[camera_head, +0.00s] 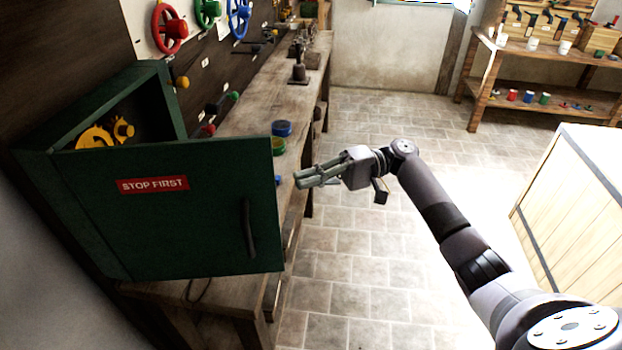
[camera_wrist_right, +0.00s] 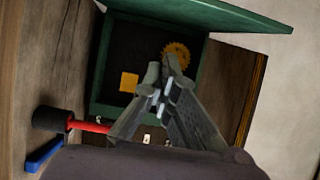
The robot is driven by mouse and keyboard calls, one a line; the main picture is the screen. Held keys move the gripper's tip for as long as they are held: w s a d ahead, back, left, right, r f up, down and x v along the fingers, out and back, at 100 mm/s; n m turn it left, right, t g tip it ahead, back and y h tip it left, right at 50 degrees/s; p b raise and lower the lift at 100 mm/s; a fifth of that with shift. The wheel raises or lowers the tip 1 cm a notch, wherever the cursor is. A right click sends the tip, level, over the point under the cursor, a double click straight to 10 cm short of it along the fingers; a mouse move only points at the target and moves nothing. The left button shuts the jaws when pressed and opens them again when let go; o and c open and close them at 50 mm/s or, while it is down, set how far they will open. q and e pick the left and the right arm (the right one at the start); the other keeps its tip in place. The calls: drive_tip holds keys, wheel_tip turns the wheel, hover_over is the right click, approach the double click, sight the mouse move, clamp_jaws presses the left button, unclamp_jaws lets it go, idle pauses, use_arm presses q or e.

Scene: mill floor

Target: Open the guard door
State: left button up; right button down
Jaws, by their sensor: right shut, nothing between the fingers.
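The green guard door (camera_head: 170,220) carries a red "STOP FIRST" label (camera_head: 153,184) and a dark bar handle (camera_head: 248,228). It stands swung out from the green guard box (camera_head: 115,90), with a gap showing yellow gears (camera_head: 105,133) inside. In the right wrist view the door (camera_wrist_right: 205,14) sticks out from the box, and a yellow gear (camera_wrist_right: 176,55) shows in the dark interior. My right gripper (camera_head: 299,179) is shut and empty, just right of the door's free edge, apart from the handle. My left gripper is not in view.
The wooden bench (camera_head: 262,105) runs back under the box. A blue round container (camera_head: 282,128) and a green one (camera_head: 278,145) stand on it beside the door. Red, green and blue handwheels (camera_head: 168,28) hang on the wall. A wooden crate (camera_head: 575,190) stands right; tiled floor is clear between.

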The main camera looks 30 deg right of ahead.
drive_tip(key=s+a+p, duration=0.3)
drive_tip(key=a+p, duration=0.1)
drive_tip(key=a, duration=0.4)
drive_tip(key=shift+p, duration=0.4)
